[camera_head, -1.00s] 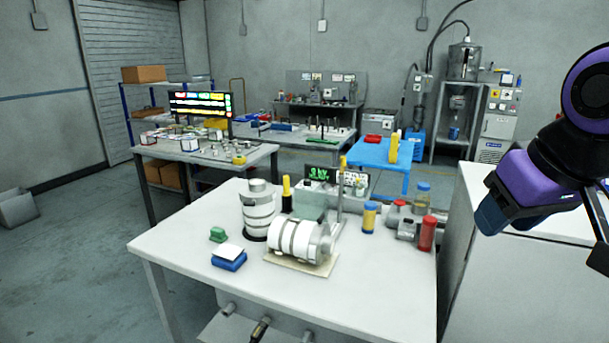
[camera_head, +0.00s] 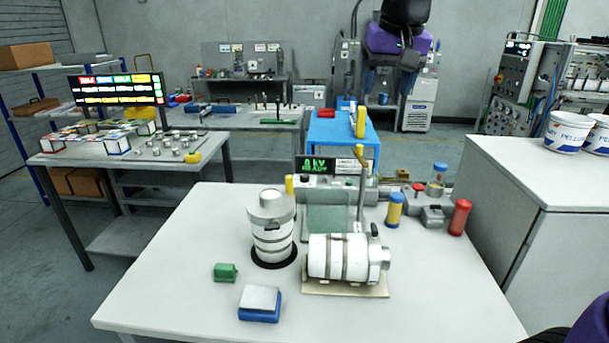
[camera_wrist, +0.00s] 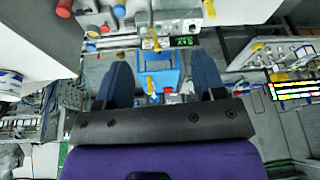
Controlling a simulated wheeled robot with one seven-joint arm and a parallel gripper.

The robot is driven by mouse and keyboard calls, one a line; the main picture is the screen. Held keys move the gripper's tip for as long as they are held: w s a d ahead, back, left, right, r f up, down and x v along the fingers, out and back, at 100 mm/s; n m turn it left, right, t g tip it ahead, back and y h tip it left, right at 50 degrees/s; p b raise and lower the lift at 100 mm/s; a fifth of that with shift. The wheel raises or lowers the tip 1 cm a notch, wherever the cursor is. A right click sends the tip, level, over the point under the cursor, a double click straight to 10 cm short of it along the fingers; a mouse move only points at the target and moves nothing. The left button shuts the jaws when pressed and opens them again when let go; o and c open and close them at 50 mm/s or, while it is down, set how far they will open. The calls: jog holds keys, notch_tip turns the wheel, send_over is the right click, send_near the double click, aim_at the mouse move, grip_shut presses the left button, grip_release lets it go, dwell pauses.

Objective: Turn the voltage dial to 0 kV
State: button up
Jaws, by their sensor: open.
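The bench device has a small black display (camera_head: 325,166) with green text, a "kV" reading above what looks like "READY". The digit is too small to read surely. The display also shows in the wrist view (camera_wrist: 185,41), upside down. Behind the white ribbed cylinders stands the device's pale housing (camera_head: 328,192). I cannot clearly pick out the voltage dial. My gripper (camera_head: 388,84) is purple and black with blue fingers, raised high and well apart from the device. In the wrist view its two fingers (camera_wrist: 163,82) are spread with nothing held between them.
An upright ribbed cylinder (camera_head: 272,222) and a lying one (camera_head: 340,258) stand in front of the device. A green block (camera_head: 225,272) and blue block (camera_head: 260,307) lie front left. Yellow-blue (camera_head: 394,210) and red (camera_head: 460,217) canisters stand right.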

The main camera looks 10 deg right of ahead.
jog(key=w+a+f+m+g, duration=0.1)
jog(key=w+a+f, duration=0.1)
jog(key=w, duration=1.2)
jog(key=m+g, duration=0.3)
jog(key=m, duration=0.2)
send_over(304, 175)
notch_tip(304, 175, down, 26)
notch_tip(304, 175, down, 12)
jog(key=shift+r, duration=0.25)
jog(key=c, duration=0.9)
